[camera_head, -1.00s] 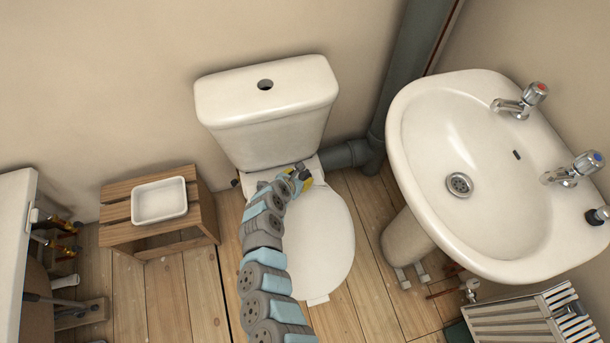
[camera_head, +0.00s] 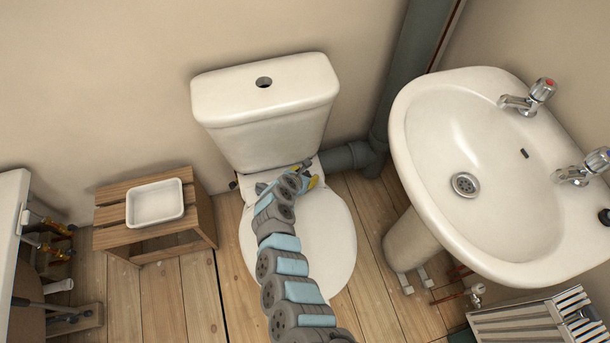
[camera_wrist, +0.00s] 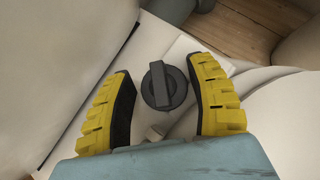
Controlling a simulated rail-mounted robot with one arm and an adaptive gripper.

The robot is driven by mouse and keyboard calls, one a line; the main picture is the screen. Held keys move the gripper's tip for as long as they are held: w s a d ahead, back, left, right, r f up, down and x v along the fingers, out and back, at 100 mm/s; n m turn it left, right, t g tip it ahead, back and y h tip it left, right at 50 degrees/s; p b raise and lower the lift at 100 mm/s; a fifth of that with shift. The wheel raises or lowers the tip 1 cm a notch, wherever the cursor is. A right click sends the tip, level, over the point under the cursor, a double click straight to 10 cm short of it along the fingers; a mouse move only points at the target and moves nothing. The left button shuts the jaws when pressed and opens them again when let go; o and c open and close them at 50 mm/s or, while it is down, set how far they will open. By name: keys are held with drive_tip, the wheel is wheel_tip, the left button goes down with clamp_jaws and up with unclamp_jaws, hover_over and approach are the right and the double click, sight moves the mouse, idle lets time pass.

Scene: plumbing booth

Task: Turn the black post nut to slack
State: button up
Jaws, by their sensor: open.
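The black post nut (camera_wrist: 164,86) shows in the wrist view as a dark round knob with a raised bar across it. It sits on the white ledge (camera_wrist: 130,62) at the back of the toilet. My gripper (camera_wrist: 166,92) is open, with one yellow, black-padded finger on each side of the nut and a gap visible on both sides. I cannot tell its height above the nut. In the head view my gripper (camera_head: 310,174) is over the back of the toilet seat (camera_head: 300,245), and the nut is hidden there.
The cistern (camera_head: 266,100) stands right behind my gripper. A grey waste pipe (camera_head: 350,156) runs to its right. The basin (camera_head: 490,170) stands further right. A wooden stool (camera_head: 200,215) with a white tray (camera_head: 155,203) stands to the left.

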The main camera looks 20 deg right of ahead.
clamp_jaws()
